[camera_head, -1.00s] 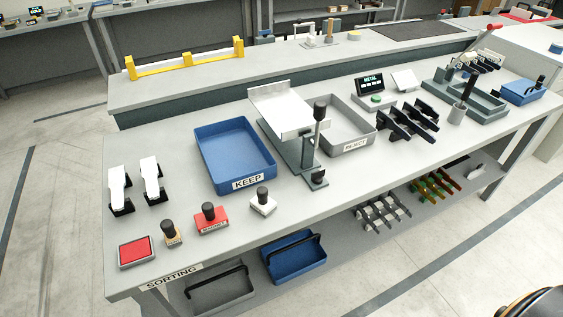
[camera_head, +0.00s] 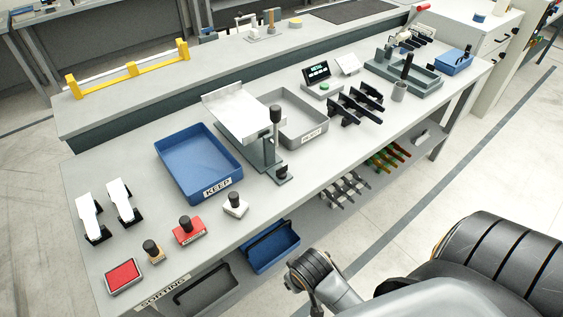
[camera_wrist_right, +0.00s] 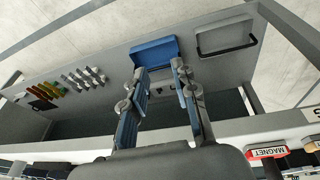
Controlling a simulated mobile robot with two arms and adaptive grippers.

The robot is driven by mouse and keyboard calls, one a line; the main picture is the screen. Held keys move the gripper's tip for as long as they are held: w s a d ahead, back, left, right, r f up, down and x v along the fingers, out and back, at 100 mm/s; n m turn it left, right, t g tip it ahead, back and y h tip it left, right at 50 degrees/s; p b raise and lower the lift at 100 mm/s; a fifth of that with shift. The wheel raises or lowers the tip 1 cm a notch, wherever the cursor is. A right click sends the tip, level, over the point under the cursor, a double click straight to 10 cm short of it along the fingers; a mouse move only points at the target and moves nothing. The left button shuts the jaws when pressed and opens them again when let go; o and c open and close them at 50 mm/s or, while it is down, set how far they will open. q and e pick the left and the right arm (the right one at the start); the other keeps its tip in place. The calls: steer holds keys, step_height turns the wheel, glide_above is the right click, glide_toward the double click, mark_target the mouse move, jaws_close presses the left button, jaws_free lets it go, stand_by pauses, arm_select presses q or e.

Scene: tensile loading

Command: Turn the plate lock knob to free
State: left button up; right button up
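A metal plate (camera_head: 240,117) tilts on a grey-green stand (camera_head: 262,154) between the blue KEEP tray and the grey REJECT tray. A lever with a black grip (camera_head: 276,116) stands upright at the stand's right side. A small black knob (camera_head: 282,171) sits low at the stand's front foot. I cannot tell which of these is the plate lock knob, nor its turn position. In the right wrist view my right gripper (camera_wrist_right: 158,75) has its two fingers apart with nothing between them, pointing toward the lower shelf. My left gripper is in neither view.
The KEEP tray (camera_head: 197,163) and REJECT tray (camera_head: 292,118) flank the stand. The lower shelf holds a blue carrier (camera_head: 272,247), also in the wrist view (camera_wrist_right: 155,50).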

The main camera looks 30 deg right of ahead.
steer(key=w+d+r+m+h+p, duration=0.1)
steer(key=w+d+r+m+h, duration=0.1)
steer(key=w+d+r+m, duration=0.3)
steer(key=m+g+h, duration=0.2)
steer(key=m+h, duration=0.2)
steer(key=m, duration=0.5)
glide_toward(282, 167)
steer(key=s+f, duration=0.1)
steer(key=s, duration=0.1)
steer(key=s+a+f, duration=0.1)
steer(key=s+f, duration=0.1)
steer(key=s+a+f, duration=0.1)
steer(key=s, duration=0.2)
steer(key=shift+f+p, duration=0.25)
steer(key=shift+p, duration=0.1)
steer(key=w+a+r+m+h, duration=0.2)
steer(key=w+r+m, duration=0.2)
steer(key=w+r, duration=0.25)
steer(key=b+x, duration=0.6)
steer(key=x, duration=0.8)
steer(key=shift+w+f, duration=0.2)
jaws_close()
